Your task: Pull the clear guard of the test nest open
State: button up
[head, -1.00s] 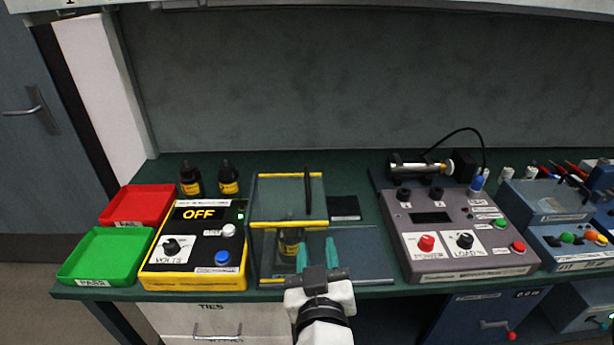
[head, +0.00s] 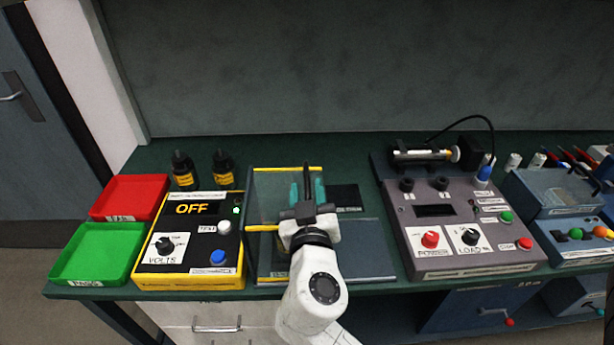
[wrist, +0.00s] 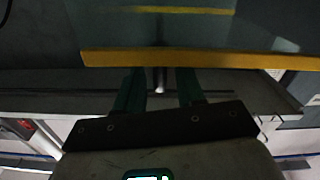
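The test nest has a clear guard (head: 275,200) with yellow edge strips, left of centre in the head view. A yellow strip (wrist: 200,60) of it crosses the wrist view. A dark upright handle (head: 307,172) shows at the guard's right side. My gripper (head: 307,192) is over the right part of the guard, its teal fingers on either side of the handle. In the wrist view the fingers (wrist: 160,90) are apart, with a thin grey post between them. Contact with the post cannot be told. My wrist hides the guard's front right corner.
A yellow power supply (head: 192,240) reading OFF stands close on the left, with green (head: 100,252) and red (head: 130,197) trays beyond it. A grey load box (head: 455,230) stands to the right. Two dark bottles (head: 222,170) stand behind the supply.

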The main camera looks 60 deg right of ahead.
jog(key=shift+p+x, duration=0.3)
jog(key=shift+x, duration=1.15)
grip_shut()
